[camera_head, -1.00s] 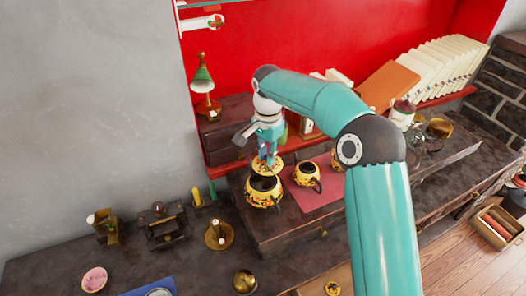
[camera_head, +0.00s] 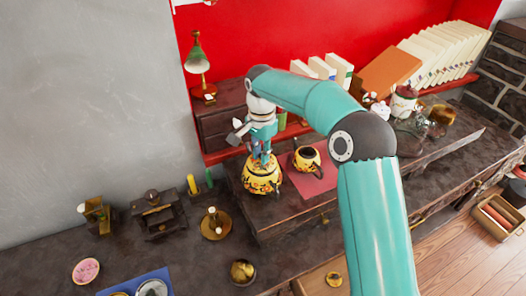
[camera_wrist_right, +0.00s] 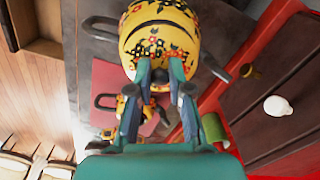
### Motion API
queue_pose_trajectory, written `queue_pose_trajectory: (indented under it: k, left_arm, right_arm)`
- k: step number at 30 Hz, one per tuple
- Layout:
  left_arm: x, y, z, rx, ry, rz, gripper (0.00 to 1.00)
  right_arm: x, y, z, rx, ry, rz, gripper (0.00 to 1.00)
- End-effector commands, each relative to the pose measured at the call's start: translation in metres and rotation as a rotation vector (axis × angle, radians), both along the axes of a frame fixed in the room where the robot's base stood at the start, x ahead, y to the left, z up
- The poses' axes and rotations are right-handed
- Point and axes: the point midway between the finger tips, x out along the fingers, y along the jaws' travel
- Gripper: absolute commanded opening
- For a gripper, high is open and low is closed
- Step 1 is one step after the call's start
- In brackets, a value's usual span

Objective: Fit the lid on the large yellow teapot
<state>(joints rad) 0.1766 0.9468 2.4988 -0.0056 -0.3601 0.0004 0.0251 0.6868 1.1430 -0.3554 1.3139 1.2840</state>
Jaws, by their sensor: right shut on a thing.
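The large yellow teapot (camera_head: 261,184), with dark and red flower patterns, stands on the dark wooden shelf. My right gripper (camera_head: 262,157) points down over it and is shut on the yellow lid (camera_head: 272,165). The lid is at the teapot's mouth, and the dark opening is hidden. I cannot tell whether it is fully seated or slightly raised. In the right wrist view the patterned yellow teapot (camera_wrist_right: 160,42) fills the top, in front of my fingertips. My left gripper is not in view.
A smaller yellow teapot (camera_head: 306,158) stands close on the right, on a red mat (camera_head: 318,184). A green-shaded lamp (camera_head: 198,62) stands behind. Brass items, including a candle holder (camera_head: 215,224), stand on the lower surface at left.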

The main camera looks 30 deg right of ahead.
Motion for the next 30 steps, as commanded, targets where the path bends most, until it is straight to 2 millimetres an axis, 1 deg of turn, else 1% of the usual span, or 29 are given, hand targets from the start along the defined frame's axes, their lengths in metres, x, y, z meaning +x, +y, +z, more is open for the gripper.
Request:
queue_pose_trajectory:
  k: [11,23,24,28,30]
  left_arm:
    - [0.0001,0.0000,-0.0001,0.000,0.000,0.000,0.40]
    - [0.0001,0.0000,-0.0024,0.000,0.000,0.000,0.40]
    - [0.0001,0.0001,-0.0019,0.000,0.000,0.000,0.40]
    - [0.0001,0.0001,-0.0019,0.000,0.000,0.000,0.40]
    - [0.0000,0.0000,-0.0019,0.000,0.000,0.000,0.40]
  right_arm:
    - [0.0000,-0.0001,-0.0003,0.000,0.000,0.000,0.00]
    - [-0.0003,-0.0003,-0.0057,0.000,0.001,-0.001,0.00]
    - [-0.0003,-0.0003,-0.0050,0.000,0.001,-0.001,0.25]
    - [-0.0003,-0.0004,-0.0051,0.000,0.001,-0.001,0.47]
    - [-0.0003,-0.0005,-0.0050,0.000,0.001,-0.001,0.48]
